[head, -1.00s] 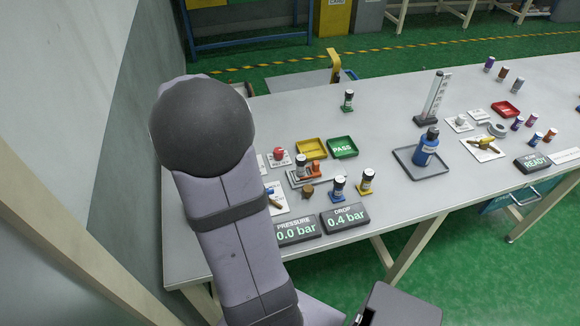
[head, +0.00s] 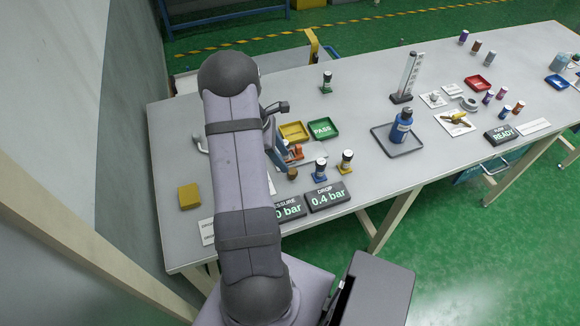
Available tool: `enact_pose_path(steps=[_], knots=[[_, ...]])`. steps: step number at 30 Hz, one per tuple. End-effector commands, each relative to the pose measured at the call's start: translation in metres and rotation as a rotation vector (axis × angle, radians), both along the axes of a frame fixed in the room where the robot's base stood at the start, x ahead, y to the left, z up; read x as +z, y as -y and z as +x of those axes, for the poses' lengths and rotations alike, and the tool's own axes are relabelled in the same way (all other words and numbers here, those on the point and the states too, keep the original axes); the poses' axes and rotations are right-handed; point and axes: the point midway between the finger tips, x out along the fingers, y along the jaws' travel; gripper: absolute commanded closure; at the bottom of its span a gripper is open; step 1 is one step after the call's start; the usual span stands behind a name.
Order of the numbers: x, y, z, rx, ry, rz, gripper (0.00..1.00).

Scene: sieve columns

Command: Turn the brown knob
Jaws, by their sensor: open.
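The small brown knob (head: 292,173) is on the near part of the bench, just behind the pressure and drop displays and left of the blue-based vial. It shows clear of my arm's right edge. My arm hangs over the bench left of it and covers the cards and part of the tray there. My gripper (head: 276,108) shows only in part, as a dark piece sticking out right of my arm, left of the yellow tray. It is open and apart from the knob. The rest of it is hidden behind my arm.
The pressure display (head: 289,208) is partly covered by my arm; the drop display (head: 327,197) stands beside it. Two vials (head: 320,170) stand right of the knob. The yellow tray (head: 292,131) and green PASS tray (head: 324,129) lie behind. A yellow block (head: 189,195) sits at left.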

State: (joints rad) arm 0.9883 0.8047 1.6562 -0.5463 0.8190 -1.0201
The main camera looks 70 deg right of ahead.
Motion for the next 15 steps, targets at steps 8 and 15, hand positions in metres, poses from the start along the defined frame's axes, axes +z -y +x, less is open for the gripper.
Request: enact_pose_path(steps=[8, 15], knots=[[-0.030, 0.005, -0.013, -0.001, -0.001, 0.003, 0.57], [-0.053, 0.009, -0.021, -0.002, -0.001, 0.002, 0.57]])
